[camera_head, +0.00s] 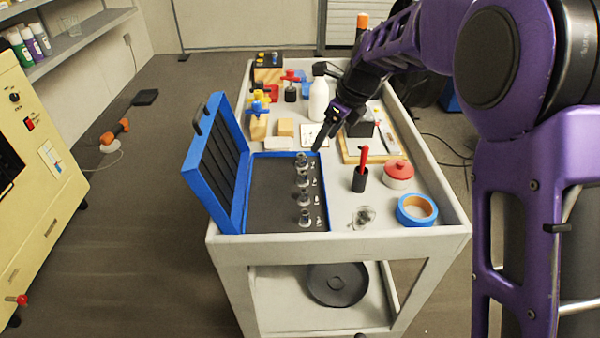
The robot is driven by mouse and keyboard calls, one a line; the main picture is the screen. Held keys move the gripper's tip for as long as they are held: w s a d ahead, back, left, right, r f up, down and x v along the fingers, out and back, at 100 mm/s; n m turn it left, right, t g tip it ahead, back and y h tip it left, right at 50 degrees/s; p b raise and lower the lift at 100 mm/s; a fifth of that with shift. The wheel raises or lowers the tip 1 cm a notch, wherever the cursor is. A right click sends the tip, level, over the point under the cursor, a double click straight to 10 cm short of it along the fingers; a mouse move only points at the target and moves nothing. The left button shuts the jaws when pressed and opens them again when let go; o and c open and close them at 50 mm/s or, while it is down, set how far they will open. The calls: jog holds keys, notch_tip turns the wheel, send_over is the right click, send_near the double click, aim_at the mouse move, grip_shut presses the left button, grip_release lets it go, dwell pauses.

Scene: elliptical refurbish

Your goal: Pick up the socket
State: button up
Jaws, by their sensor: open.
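Several metal sockets (304,181) stand in a row along the right side of an open blue case (272,229) with a dark lining. Small white marks lie beside them. A small metallic or clear object (363,216) lies on the table right of the case; I cannot tell whether it is a socket. My gripper (325,142) is open and points down near the case's back right corner, behind the row of sockets in the picture. No socket shows between its fingers. The gap between the fingers is small in this view.
The grey cart (440,238) also holds a blue tape roll (417,209), a red-lidded pot (398,173), a dark cup with a red tool (360,180), a white bottle (318,100) and wooden blocks (286,128). The raised case lid (215,165) stands on the left.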

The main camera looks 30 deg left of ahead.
jog(key=b, duration=0.2)
send_near(303, 172)
jog(key=x, duration=0.5)
jog(key=shift+s+d+f, duration=0.15)
jog(key=shift+w+a+b+x, duration=0.15)
jog(key=shift+b+x, duration=0.1)
jog(key=shift+x, duration=1.05)
jog(key=shift+w+a+b+x, duration=0.1)
jog(key=shift+b+x, duration=0.1)
jog(key=shift+x, duration=1.15)
grip_shut()
